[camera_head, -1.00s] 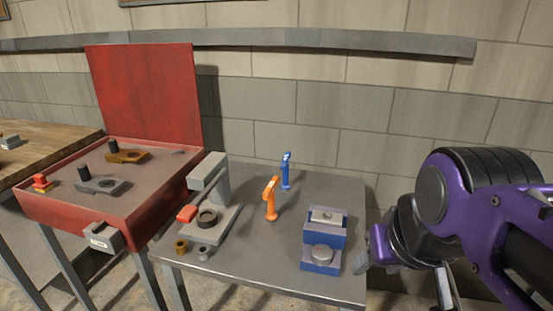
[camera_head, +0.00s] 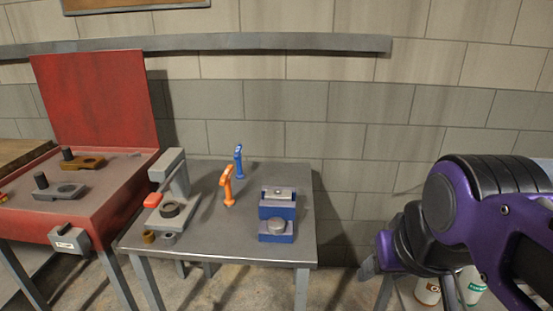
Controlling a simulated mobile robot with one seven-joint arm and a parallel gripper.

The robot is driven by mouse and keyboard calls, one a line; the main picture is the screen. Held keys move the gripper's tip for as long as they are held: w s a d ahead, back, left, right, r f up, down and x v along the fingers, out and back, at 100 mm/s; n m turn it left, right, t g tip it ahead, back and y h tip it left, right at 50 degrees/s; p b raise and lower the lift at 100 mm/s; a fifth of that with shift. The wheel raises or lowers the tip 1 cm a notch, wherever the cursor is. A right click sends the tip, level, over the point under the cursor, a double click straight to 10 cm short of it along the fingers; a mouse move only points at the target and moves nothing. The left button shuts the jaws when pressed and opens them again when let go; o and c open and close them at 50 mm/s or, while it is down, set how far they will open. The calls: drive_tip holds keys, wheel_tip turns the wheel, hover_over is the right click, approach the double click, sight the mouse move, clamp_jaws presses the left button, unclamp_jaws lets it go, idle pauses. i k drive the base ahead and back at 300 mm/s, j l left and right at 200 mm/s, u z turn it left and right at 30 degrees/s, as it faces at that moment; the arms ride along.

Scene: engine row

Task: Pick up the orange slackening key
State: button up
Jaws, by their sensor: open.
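The orange slackening key (camera_head: 227,186) stands upright near the middle of the grey metal table (camera_head: 215,235). A similar blue key (camera_head: 239,161) stands just behind it and slightly to the right. My gripper (camera_head: 372,262) is at the right of the picture, right of the table and well apart from the orange key. Its jaws are open, with no object seen between them; my purple arm hides part of them.
A grey press with a red handle (camera_head: 155,201) stands left of the orange key, with small brass and grey bushings in front. A blue block fixture (camera_head: 277,213) stands to the right. A red open-lid case (camera_head: 95,195) is at the left. Bottles (camera_head: 428,291) show below my arm.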

sight(225, 181)
drive_tip(key=j+z, duration=0.15)
drive_tip(key=z, duration=0.95)
drive_tip(key=j, duration=0.9)
